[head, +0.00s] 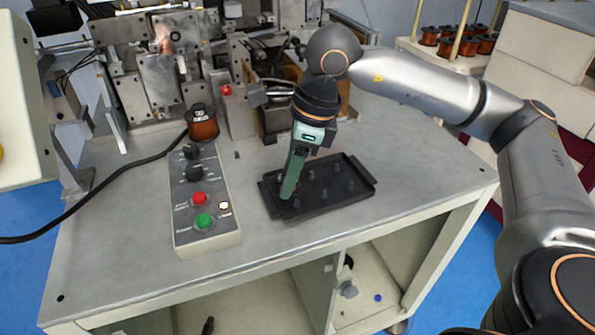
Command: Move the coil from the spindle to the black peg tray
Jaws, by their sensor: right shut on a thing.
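The black peg tray (343,199) lies on the grey worktop, with several short pegs standing up from it. My right gripper (288,192) points down over the left part of the tray, its green fingers shut on the coil. The coil is almost wholly hidden by the fingers, and I cannot tell whether it touches a peg or the tray floor. A shiny rod that looks like the spindle (279,93) sticks out from the winding machine behind my gripper; no coil shows on its visible part. My left gripper is not in view.
A control box (207,228) with red and green buttons stands left of the tray. A copper wire spool (202,123) is behind it. The winding machine (160,85) fills the back. The worktop is clear in front of the tray. More spools (430,37) stand at the back right.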

